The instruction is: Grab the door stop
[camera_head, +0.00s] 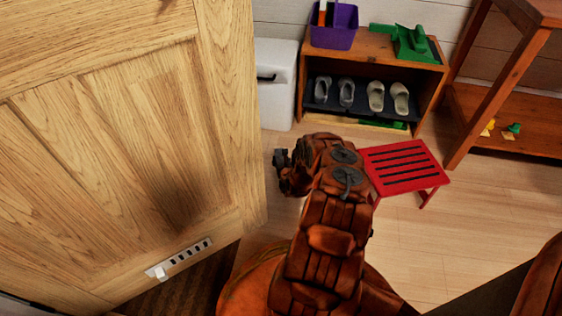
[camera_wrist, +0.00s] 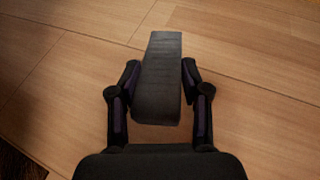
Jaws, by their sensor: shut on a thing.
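The door stop (camera_wrist: 157,95) is a dark grey, ribbed wedge, seen in the wrist view with its narrow end pointing away from me. My gripper (camera_wrist: 160,68) has one finger on each side of it and is shut on it. Wooden floorboards lie below the wedge; whether it touches them I cannot tell. In the head view my arm reaches forward past the door edge, and my gripper (camera_head: 281,158) is a small dark shape at its end. The door stop cannot be told apart from the gripper there.
A large wooden door (camera_head: 130,130) fills the left, close to my arm. A red slatted stool (camera_head: 402,165) stands just right of the arm. Behind are a shoe shelf (camera_head: 425,80), a white box (camera_head: 275,85) and a wooden table (camera_head: 510,55). Floor at the right is partly clear.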

